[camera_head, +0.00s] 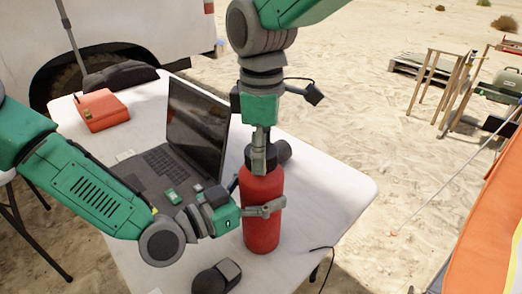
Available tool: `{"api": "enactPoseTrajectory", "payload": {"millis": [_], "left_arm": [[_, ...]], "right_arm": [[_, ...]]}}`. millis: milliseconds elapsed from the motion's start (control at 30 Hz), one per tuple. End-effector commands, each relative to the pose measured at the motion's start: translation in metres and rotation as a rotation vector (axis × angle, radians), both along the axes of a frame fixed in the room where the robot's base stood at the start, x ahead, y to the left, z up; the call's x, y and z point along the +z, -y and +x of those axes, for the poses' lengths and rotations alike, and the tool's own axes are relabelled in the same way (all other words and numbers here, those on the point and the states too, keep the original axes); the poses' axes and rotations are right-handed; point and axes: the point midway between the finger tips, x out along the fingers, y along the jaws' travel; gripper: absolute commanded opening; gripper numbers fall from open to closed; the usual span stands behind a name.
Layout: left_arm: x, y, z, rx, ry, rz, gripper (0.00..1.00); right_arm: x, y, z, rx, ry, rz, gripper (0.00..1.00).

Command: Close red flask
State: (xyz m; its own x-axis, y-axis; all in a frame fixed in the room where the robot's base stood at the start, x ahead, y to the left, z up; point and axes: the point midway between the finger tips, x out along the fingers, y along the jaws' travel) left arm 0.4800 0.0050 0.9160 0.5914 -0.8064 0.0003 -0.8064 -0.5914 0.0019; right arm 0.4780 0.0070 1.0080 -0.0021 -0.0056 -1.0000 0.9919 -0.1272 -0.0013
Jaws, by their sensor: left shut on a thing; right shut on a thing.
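The red flask (261,222) stands upright on the white table near its right side. Its dark cap (247,157) shows at the top, partly hidden by my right gripper. My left gripper (272,208) comes in from the left and is shut around the flask's body at mid height. My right gripper (258,160) points straight down from above and is shut on the cap. The cap sits at the flask's mouth; I cannot tell how tightly it is seated.
An open laptop (196,125) stands behind my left arm on the white table (335,190). A red case (102,110) lies at the back left. A black device (216,277) sits at the front, near a thin cable. The table's right part is clear.

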Motion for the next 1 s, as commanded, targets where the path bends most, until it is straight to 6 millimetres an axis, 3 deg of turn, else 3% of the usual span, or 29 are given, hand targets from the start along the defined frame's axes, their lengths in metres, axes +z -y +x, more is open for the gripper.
{"api": "enactPoseTrajectory", "payload": {"millis": [100,133,167,200,467,800,1000], "left_arm": [[0.002,0.004,-0.003,-0.013,0.005,0.001,0.00],[0.002,0.004,-0.003,-0.013,0.005,0.001,0.00],[0.002,0.004,-0.003,-0.013,0.005,0.001,0.00],[0.002,0.004,-0.003,-0.012,0.004,0.001,0.00],[0.002,0.002,-0.002,-0.007,0.005,0.000,0.00],[0.001,0.001,-0.001,-0.004,0.004,-0.001,0.00],[0.001,0.001,-0.001,-0.004,0.004,-0.001,0.00]], "right_arm": [[0.001,-0.005,0.000,0.004,0.003,0.012,0.14],[0.001,-0.005,0.000,0.005,0.004,0.013,0.56],[0.001,-0.005,0.000,0.005,0.003,0.012,0.66],[0.001,-0.005,0.000,0.005,0.003,0.011,0.70],[0.003,-0.002,0.000,0.005,0.003,0.007,0.70],[0.042,-0.002,0.000,0.006,0.002,0.004,0.70],[0.046,-0.001,0.000,0.006,0.001,0.004,0.70]]}}
